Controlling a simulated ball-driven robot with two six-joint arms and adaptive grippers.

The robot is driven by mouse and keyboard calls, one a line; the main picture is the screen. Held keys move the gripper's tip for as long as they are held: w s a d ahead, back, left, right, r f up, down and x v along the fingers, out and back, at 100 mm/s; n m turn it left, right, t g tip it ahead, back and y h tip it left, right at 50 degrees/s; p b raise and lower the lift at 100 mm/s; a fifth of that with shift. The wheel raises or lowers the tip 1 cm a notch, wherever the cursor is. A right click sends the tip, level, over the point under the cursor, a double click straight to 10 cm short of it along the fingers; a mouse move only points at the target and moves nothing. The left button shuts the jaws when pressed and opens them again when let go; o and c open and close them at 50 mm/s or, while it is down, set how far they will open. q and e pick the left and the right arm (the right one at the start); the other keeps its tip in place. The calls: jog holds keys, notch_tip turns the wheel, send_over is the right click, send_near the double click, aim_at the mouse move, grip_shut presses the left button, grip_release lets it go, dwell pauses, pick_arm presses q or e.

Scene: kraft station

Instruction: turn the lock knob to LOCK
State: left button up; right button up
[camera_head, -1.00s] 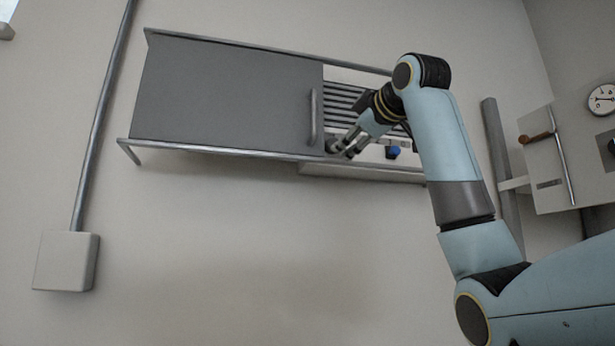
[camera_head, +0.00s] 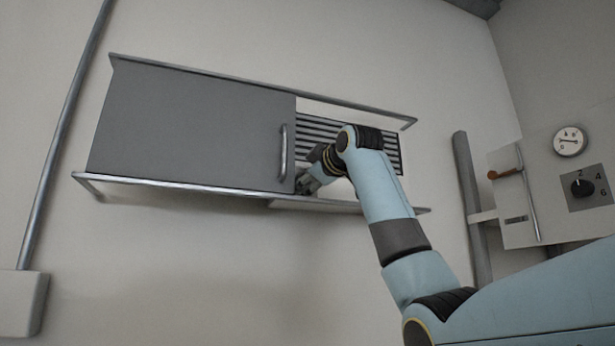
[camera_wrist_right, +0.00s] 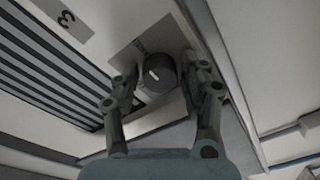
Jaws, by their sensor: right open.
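In the head view my right gripper (camera_head: 304,182) is at the wall unit, just right of the grey door's lower right corner. The knob is hidden there by my gripper and arm. My left gripper is in neither view.
The grey door (camera_head: 190,125) with its upright handle (camera_head: 283,152) stands left of my gripper, between metal rails. A slatted grille (camera_head: 318,128) is behind my wrist. Another panel at right carries a dial gauge (camera_head: 570,141) and a numbered knob (camera_head: 582,187).

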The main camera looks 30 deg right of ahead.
jog(key=shift+c, duration=0.3)
jog(key=c, duration=0.8)
jog(key=shift+n, duration=0.4)
jog(key=shift+n+g+h, duration=0.25)
jog(key=shift+n+g, duration=0.05)
jog(key=shift+n, duration=3.4)
jog(key=shift+n+g+h, duration=0.25)
jog(key=shift+n+g, duration=0.05)
jog(key=shift+n, duration=3.4)
jog(key=shift+a, duration=0.1)
